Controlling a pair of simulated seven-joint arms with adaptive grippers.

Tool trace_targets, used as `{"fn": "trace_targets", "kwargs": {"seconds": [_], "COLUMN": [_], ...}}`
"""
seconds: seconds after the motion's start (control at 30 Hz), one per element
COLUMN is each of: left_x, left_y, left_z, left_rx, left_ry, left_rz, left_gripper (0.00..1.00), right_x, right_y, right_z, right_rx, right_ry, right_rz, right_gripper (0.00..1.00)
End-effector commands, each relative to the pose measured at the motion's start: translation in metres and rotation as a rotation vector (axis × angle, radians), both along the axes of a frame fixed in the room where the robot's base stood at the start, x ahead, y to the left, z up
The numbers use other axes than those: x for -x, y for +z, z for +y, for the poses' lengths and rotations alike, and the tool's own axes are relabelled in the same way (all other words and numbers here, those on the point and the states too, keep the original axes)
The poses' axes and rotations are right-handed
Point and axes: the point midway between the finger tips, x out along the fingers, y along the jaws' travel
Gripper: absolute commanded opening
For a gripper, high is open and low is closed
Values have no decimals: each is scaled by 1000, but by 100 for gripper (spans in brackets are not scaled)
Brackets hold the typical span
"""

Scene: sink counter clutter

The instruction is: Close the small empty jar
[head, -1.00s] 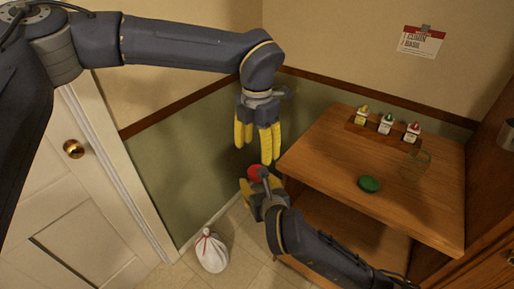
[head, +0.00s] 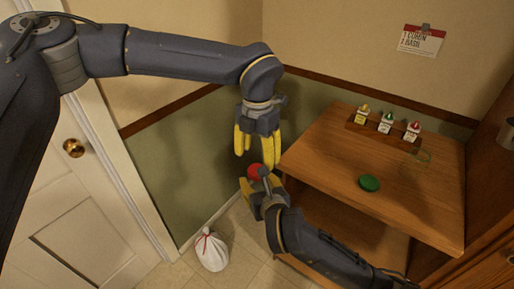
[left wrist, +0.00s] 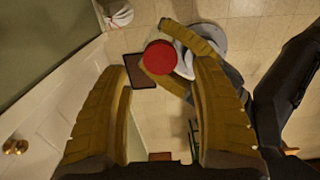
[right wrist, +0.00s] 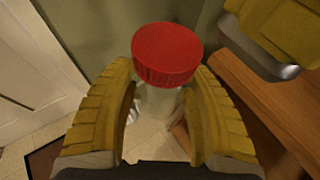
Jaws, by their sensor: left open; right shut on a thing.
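A small clear jar (right wrist: 160,103) stands roughly upright between the fingers of my right gripper (right wrist: 163,85), which is shut on it. A red lid (right wrist: 167,52) sits on the jar's top; I cannot tell if it is tight. The red lid also shows in the head view (head: 255,172) and in the left wrist view (left wrist: 160,57). My left gripper (head: 256,152) is open, points down and is just above the red lid. In the left wrist view, the lid shows between its fingertips, apart from both.
A wooden counter (head: 330,165) on the right holds a green lid (head: 369,183), a clear glass container (head: 420,158) and a rack with several small bottles (head: 387,122). A white tied bag (head: 211,251) is on the floor. A door (head: 80,210) is at left.

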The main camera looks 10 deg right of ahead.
Motion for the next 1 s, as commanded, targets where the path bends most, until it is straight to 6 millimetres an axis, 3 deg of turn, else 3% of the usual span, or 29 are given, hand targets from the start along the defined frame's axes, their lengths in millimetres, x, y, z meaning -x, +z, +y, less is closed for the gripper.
{"fn": "trace_targets", "kwargs": {"seconds": [0.4,0.93,1.0], "left_x": [0,-1,-1], "left_y": [-47,-55,-55], "left_z": [0,0,0], "left_rx": [-1,0,0], "left_ry": [1,1,1], "left_rz": [2,0,0], "left_gripper": [63,65,56], "right_x": [0,0,0], "right_y": [0,0,0], "right_z": [0,0,0], "right_rx": [0,0,0], "right_ry": [0,0,0], "right_rz": [-1,-1,-1], "right_gripper": [0,0,0]}}
